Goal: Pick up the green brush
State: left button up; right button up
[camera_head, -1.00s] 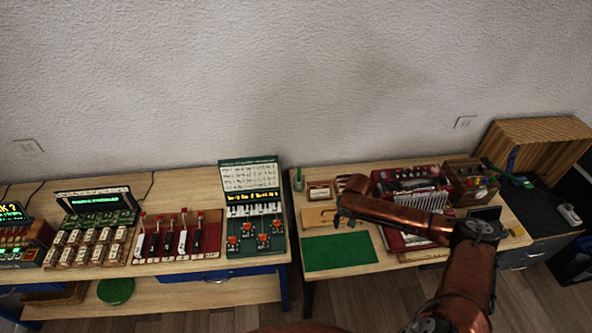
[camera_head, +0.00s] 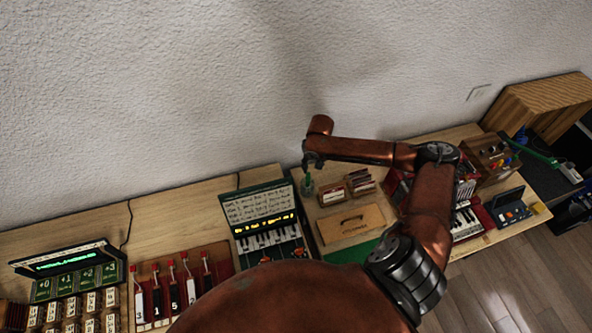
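A slim green upright thing, which looks like the green brush (camera_head: 308,181), stands in a small clear holder (camera_head: 308,191) at the back left corner of the right table. My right gripper (camera_head: 312,167) is just above it, pointing down, with its dark fingers apart. I cannot tell whether the fingertips reach around the top of the brush. The brush still stands in the holder. My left gripper is not in view.
Small card boxes (camera_head: 361,181) and a wooden block with a handle (camera_head: 351,224) lie close to the holder, on its right. A green mat (camera_head: 352,252) lies in front. An open green keyboard case (camera_head: 262,217) stands to the left. The wall is close behind.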

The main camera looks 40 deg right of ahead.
aim_at(309, 173)
jog(key=f, duration=0.2)
jog(key=w+f, duration=0.1)
jog(key=f, duration=0.1)
jog(key=f+p, duration=0.1)
jog(key=f, duration=0.1)
jog(key=shift+w+a+f, duration=0.25)
jog(key=shift+w+f, duration=0.05)
jog(key=shift+w, duration=0.1)
jog(key=shift+f, duration=0.4)
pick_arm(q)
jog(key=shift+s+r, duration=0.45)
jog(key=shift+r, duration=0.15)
pick_arm(e)
jog(key=c, duration=0.5)
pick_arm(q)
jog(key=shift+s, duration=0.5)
pick_arm(e)
grip_shut()
